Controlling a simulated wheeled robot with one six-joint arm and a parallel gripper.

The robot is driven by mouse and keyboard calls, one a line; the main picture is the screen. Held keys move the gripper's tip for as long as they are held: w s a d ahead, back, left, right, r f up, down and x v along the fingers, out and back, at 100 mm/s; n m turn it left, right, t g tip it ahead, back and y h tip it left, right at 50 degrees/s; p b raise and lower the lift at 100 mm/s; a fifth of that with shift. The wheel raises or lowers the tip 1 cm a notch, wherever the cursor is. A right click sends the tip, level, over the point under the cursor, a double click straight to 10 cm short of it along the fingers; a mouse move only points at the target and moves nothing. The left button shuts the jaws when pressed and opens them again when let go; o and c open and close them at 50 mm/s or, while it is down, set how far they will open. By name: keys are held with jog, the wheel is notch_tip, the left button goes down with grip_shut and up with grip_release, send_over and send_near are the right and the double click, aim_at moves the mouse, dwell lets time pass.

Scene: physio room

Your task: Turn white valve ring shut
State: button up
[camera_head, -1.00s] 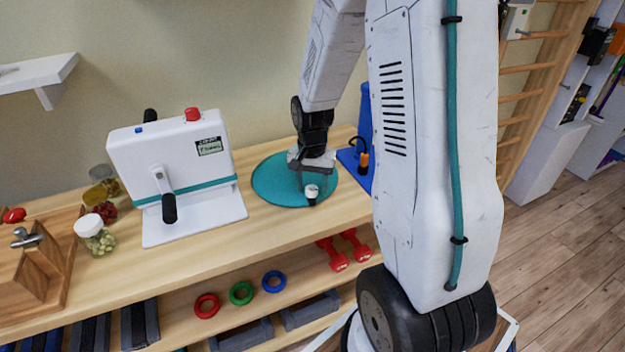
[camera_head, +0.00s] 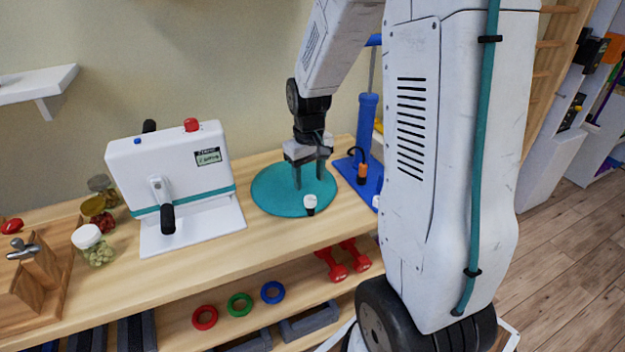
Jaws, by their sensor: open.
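A small white-topped piece with a dark lower part (camera_head: 310,202) sits on the round teal mat (camera_head: 268,201), near its front edge. It may be the white valve ring; it is too small to make out its turn position. My gripper (camera_head: 309,182) points down over the mat with its two fingers apart and nothing between them. It is just behind the white-topped piece in the picture, apparently apart from it. I cannot tell the fingertips' exact height above the mat.
A white crank machine (camera_head: 172,165) stands left of the mat, with jars (camera_head: 92,245) beyond it. A blue pump (camera_head: 367,125) on a blue base stands right, partly behind my arm. Red dumbbells (camera_head: 331,265) and coloured rings (camera_head: 240,303) lie on the shelf below.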

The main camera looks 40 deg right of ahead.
aim_at(310, 195)
jog(key=f+m, duration=0.2)
jog(key=m, duration=0.2)
jog(key=f+m, duration=0.2)
jog(key=m, duration=0.2)
jog(key=f+m, duration=0.2)
jog(key=m, duration=0.1)
jog(key=shift+s+f+m, duration=0.25)
jog(key=shift+f+m, duration=0.15)
jog(key=shift+r+n, duration=0.2)
jog(key=shift+n, duration=0.4)
jog(key=n, duration=0.7)
jog(key=shift+n, duration=0.3)
jog(key=n, duration=0.3)
jog(key=shift+n, duration=0.4)
jog(key=n, duration=0.3)
jog(key=shift+n, duration=0.4)
jog(key=shift+w+r+n, duration=0.1)
jog(key=shift+r+n, duration=0.3)
notch_tip(310, 195, up, 7)
jog(key=s+a+r+m+t, duration=0.1)
jog(key=s+a+r+m, duration=0.2)
jog(key=s+a+r, duration=1.1)
jog(key=s, duration=0.3)
jog(key=shift+s+m, duration=0.15)
jog(key=shift+m, duration=0.15)
